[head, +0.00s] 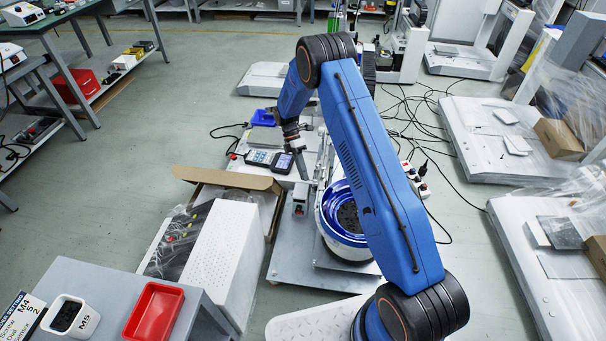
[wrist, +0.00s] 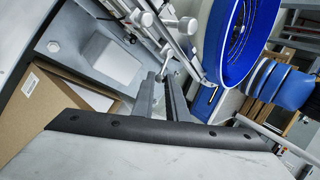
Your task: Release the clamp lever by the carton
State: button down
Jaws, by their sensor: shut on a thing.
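My gripper (wrist: 164,82) points away from the wrist camera, its two dark grey fingers closed around the end of a small silver lever, the clamp lever (wrist: 172,66). Most of the lever is hidden between the fingertips. In the head view my gripper (head: 301,168) reaches down beside the carton, and the lever is too small to make out there. The open brown carton (head: 228,178) stands just left of the gripper in the head view. It also shows at the left of the wrist view (wrist: 38,105).
A blue-rimmed bowl feeder (head: 342,236) stands right of the gripper. Silver rods with knobs (wrist: 140,18) lie close beyond the fingers. A handheld device with a screen (head: 283,162) lies behind. A red tray (head: 153,311) sits on the front-left table. Open floor lies left.

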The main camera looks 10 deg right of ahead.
jog(key=c, duration=1.7)
grip_release()
jog(key=shift+c, duration=0.2)
jog(key=v, duration=1.7)
jog(key=shift+w, duration=0.15)
jog(key=shift+r, duration=0.1)
